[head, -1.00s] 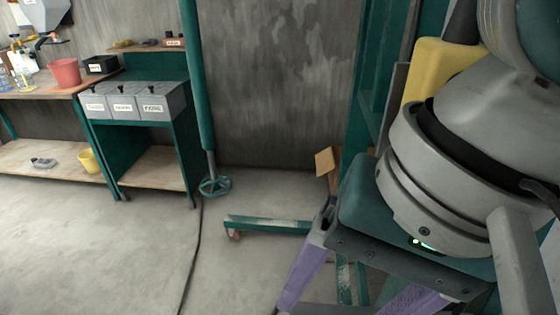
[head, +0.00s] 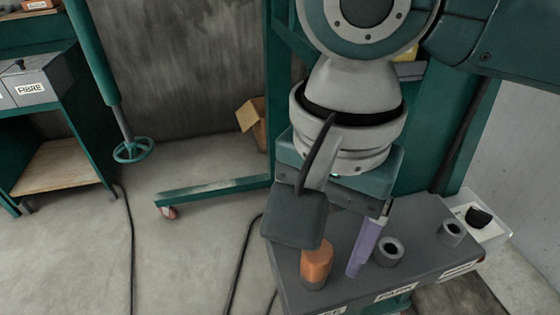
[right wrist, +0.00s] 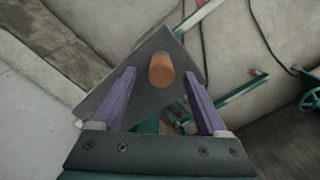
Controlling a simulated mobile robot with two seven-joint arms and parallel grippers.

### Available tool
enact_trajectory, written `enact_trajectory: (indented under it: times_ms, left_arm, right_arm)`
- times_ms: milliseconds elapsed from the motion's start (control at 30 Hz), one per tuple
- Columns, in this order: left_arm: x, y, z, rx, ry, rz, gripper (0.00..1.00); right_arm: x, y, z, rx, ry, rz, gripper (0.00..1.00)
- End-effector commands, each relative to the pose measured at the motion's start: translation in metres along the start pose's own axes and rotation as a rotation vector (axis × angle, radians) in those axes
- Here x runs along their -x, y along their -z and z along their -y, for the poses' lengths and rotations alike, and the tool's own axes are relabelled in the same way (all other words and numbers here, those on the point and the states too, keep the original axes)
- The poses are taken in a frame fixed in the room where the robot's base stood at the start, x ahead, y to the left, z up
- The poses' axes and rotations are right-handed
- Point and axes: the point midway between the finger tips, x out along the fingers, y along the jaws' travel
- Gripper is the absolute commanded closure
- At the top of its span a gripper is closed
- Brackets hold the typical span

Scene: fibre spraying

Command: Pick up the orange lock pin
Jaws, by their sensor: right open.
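The orange lock pin (head: 316,266) stands on a dark grey shelf (head: 345,281) low in the head view. In the right wrist view the pin (right wrist: 161,70) shows as an orange stub on the dark shelf, lying between the two purple fingers in the picture. My right gripper (head: 364,248) points down over the shelf, its fingers spread and empty. In the head view one purple finger shows just right of the pin; the other is hidden behind a dark block of my wrist. I cannot tell how far above the pin the fingertips are. My left gripper is out of view.
Two grey hollow sockets (head: 388,252) stand on the shelf right of the pin; its front edge carries labels. A white box with a black knob (head: 480,216) is at the far right. A green frame leg (head: 213,190) and cables lie on the floor at left.

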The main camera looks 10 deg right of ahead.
Motion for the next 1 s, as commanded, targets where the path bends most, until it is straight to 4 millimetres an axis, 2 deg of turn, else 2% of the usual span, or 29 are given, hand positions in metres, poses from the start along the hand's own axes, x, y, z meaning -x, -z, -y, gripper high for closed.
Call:
enact_trajectory:
  times_ms: [33, 167, 433, 1000]
  left_arm:
    - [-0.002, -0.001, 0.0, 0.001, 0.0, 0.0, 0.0]
    - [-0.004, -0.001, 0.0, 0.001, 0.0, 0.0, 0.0]
    - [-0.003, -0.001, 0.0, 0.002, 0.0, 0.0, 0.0]
    - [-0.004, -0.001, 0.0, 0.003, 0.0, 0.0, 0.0]
  right_arm:
    - [-0.009, -0.001, 0.0, 0.0, -0.002, -0.001, 0.24]
    - [-0.023, 0.0, 0.001, 0.002, 0.001, -0.001, 0.24]
    - [-0.025, -0.001, 0.001, 0.002, 0.002, -0.002, 0.25]
    - [-0.025, 0.0, 0.001, 0.002, 0.002, -0.001, 0.89]
